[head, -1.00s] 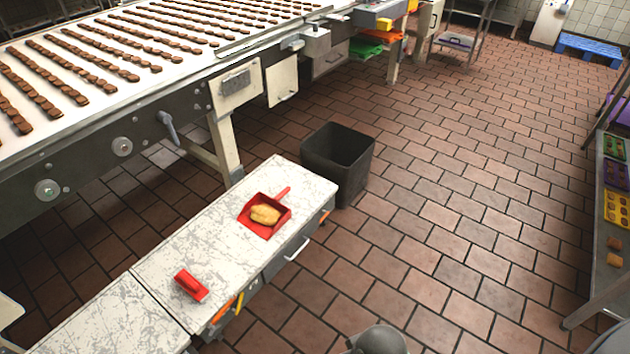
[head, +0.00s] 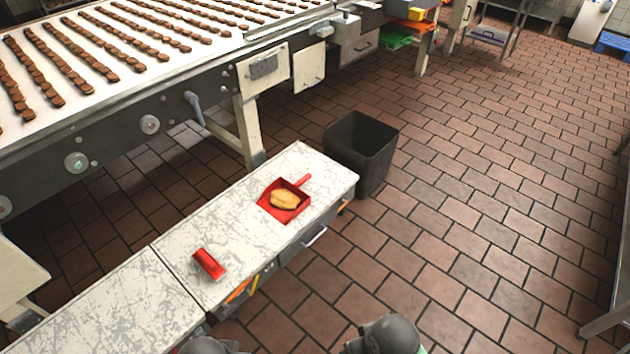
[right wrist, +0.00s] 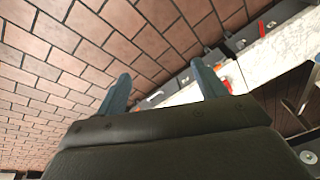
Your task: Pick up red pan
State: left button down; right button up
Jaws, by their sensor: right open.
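The red pan (head: 268,213) lies on the worn white bench top (head: 330,172) and holds a yellowish, cream-like lump (head: 285,200). Its red handle (head: 303,181) points up and to the right, away from me. In the right wrist view my right gripper (right wrist: 160,85) is open and empty, its two blue-grey fingers spread well apart. It is away from the pan, over the brown floor beside the bench. The left gripper's fingers do not show in either current view.
A red block-like tool (head: 209,264) lies on the bench nearer to me. A dark bin (head: 362,150) stands at the bench's far end. A conveyor (head: 150,80) with rows of brown pieces runs behind. The tiled floor (head: 450,220) to the right is clear.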

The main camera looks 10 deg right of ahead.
aim_at(282, 200)
jog(key=i+l+u, duration=0.35)
jog(key=i+l, duration=0.15)
jog(key=i, duration=0.2)
jog(key=i+l+u, duration=0.35)
jog(key=i+l, duration=0.3)
